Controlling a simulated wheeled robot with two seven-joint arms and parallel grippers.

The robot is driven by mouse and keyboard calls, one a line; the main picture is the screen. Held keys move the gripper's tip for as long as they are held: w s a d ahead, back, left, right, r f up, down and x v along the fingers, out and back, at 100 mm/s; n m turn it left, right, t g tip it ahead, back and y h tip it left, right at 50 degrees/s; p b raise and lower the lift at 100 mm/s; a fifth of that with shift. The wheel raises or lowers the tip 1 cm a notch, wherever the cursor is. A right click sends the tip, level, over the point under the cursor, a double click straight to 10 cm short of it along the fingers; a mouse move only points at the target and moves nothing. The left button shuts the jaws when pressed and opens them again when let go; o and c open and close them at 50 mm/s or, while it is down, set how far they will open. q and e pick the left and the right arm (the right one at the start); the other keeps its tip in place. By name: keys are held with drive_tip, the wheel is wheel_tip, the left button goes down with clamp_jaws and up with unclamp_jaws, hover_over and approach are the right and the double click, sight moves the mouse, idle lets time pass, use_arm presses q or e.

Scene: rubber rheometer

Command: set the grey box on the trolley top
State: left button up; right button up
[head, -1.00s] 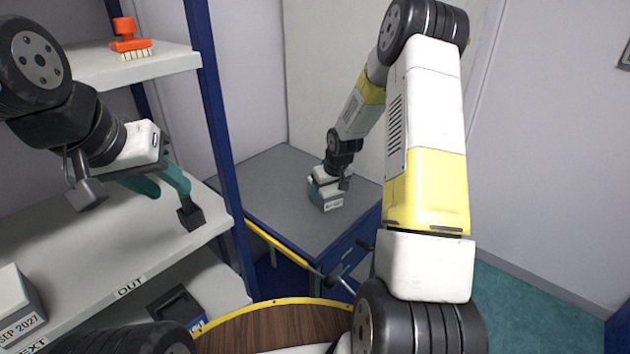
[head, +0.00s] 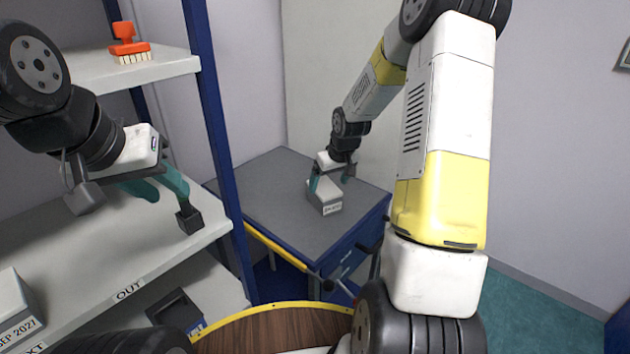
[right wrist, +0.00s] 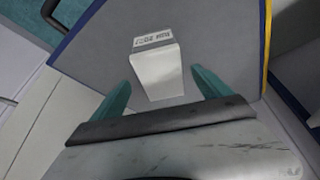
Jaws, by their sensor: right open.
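The grey box (head: 325,199) with a printed label stands on the grey trolley top (head: 265,185). In the right wrist view the box (right wrist: 158,75) sits between the two teal fingers of my right gripper, with a gap on each side. My right gripper (head: 330,184) is open just above and around the box's near end. In the right wrist view the right gripper (right wrist: 160,90) shows both fingers spread. My left gripper (head: 188,218) hangs over the shelf at the left; its far finger is partly hidden, and nothing shows between its fingers.
A blue-posted shelf rack (head: 215,130) stands left of the trolley. An orange brush (head: 128,45) is on its upper shelf, another labelled box (head: 12,305) on the middle one. A yellow rail (head: 275,248) runs along the trolley's near side. The trolley top around the box is clear.

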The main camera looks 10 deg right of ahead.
drive_tip(key=v, duration=0.4)
drive_tip(key=shift+s+r, duration=0.1)
drive_tip(key=shift+r, duration=0.2)
drive_tip(key=s+a+r+m+t, duration=0.1)
drive_tip(key=s+a+r, duration=0.1)
drive_tip(key=s+r, duration=0.7)
drive_tip(key=s+a+r+m, duration=0.1)
drive_tip(key=s+a+r, duration=0.1)
drive_tip(key=s+r, duration=0.7)
drive_tip(key=s+a+r+y, duration=0.1)
drive_tip(key=s+a, duration=0.1)
drive_tip(key=s, duration=0.8)
drive_tip(key=shift+s+r+m+t, duration=0.25)
drive_tip(key=shift+s+m+t, duration=0.05)
drive_tip(key=shift+s+t, duration=0.1)
